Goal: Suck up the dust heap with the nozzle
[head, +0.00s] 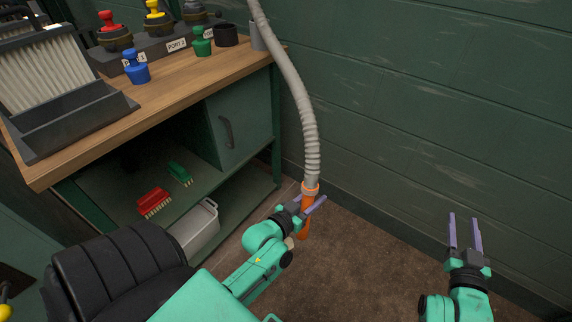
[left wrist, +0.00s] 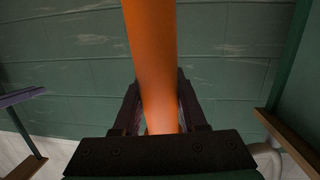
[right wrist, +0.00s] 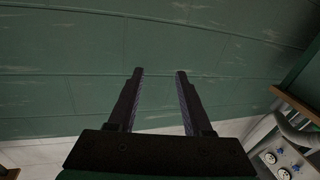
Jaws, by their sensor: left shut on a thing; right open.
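The orange nozzle (head: 310,189) hangs at the end of a grey ribbed hose (head: 300,100) above the brown floor. My left gripper (head: 312,206) is shut around the nozzle, whose tip points down. In the left wrist view the orange tube (left wrist: 152,60) runs up between the fingers. My right gripper (head: 465,232) is open and empty at the right, apart from the nozzle; its spread fingers (right wrist: 158,75) also show in the right wrist view. I cannot make out a dust heap in any view; my left arm covers part of the floor.
A wooden-topped workbench (head: 200,85) stands at the left with a ported block, coloured plugs and a filter. A green wall (head: 430,100) bounds the right. The carpet (head: 350,250) between my grippers looks clear.

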